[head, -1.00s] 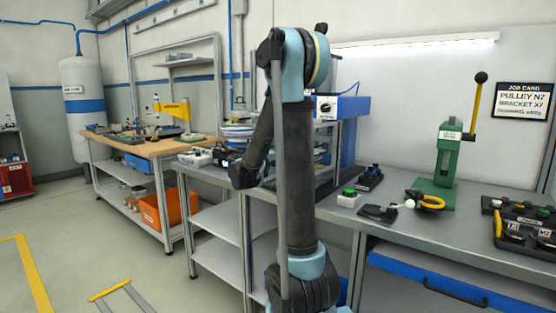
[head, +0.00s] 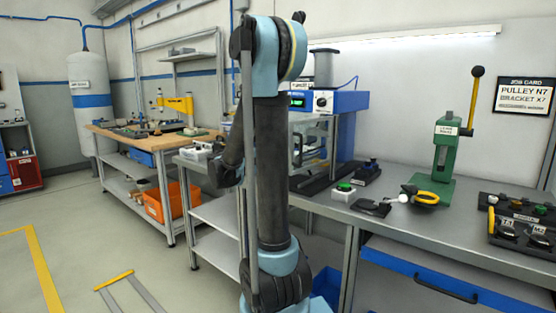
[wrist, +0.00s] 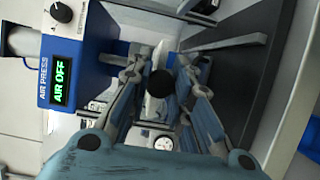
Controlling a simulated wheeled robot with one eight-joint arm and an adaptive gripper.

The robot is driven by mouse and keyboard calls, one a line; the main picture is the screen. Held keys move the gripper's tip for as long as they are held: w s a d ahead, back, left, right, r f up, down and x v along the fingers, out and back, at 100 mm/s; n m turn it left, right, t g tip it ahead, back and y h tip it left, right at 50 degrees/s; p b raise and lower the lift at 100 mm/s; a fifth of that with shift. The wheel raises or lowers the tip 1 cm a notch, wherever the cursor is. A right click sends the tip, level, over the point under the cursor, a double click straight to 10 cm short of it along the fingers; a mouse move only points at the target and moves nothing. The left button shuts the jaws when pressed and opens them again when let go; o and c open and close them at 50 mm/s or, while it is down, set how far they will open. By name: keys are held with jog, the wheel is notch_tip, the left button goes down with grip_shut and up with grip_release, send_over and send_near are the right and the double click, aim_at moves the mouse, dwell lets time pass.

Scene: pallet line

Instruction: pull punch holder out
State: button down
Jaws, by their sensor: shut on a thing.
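The blue-topped air press (head: 335,101) stands on the bench behind my arm; its display reads AIR OFF in the wrist view (wrist: 61,80). My gripper (wrist: 163,68) is at the press, with its two fingers on either side of a black round knob (wrist: 162,84). It is shut on this piece, which I take to be the punch holder; the rest of the holder is mostly hidden by the fingers.
A green button box (head: 344,190) and a black fixture (head: 367,173) sit beside the press. A wooden workbench (head: 150,147) is at the left.

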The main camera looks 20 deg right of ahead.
jog(key=c, duration=1.5)
grip_release()
jog(key=shift+s+a, duration=0.25)
jog(key=shift+a, duration=0.1)
jog(key=shift+o, duration=0.7)
jog(key=shift+d, duration=0.1)
jog(key=s+a, duration=0.1)
jog(key=a, duration=1)
jog(key=shift+s+a, duration=0.35)
jog(key=shift+a, duration=0.05)
